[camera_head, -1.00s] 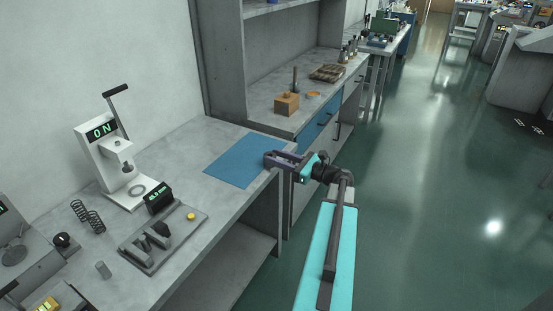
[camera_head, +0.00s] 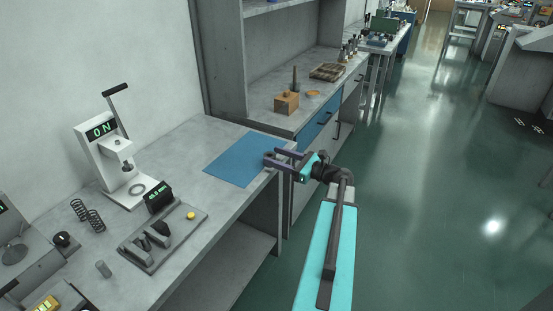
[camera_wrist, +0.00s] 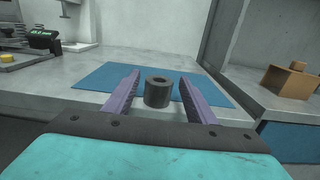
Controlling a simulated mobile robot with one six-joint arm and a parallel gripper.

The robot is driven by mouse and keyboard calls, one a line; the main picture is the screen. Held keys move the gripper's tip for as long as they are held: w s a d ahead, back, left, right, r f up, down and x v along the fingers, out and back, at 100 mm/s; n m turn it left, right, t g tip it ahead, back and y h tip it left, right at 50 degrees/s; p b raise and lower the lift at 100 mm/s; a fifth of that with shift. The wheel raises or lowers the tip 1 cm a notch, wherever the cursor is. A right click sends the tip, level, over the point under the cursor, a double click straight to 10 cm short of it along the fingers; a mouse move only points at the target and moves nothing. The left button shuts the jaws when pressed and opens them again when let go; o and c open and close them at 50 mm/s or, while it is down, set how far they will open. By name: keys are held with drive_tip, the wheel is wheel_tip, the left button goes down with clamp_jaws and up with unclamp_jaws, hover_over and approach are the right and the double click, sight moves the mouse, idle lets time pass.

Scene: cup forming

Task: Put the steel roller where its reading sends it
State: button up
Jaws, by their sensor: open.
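In the head view my gripper (camera_head: 271,156) is at the right edge of the blue mat (camera_head: 235,162), open around the roller (camera_head: 268,158). The measuring fixture (camera_head: 150,242) has a yellow button and a small black display (camera_head: 158,196); its digits are too small to read surely.
A white press (camera_head: 108,160) reading 0 N stands on the bench behind the fixture. Two springs (camera_head: 87,214) and a small grey cylinder (camera_head: 103,269) are nearby. A wooden block (camera_head: 287,103) and a compartment tray (camera_head: 328,72) are on the farther counter.

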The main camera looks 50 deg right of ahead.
drive_tip(key=b+v, duration=0.1)
drive_tip(key=v, duration=1.1)
idle(0.5)
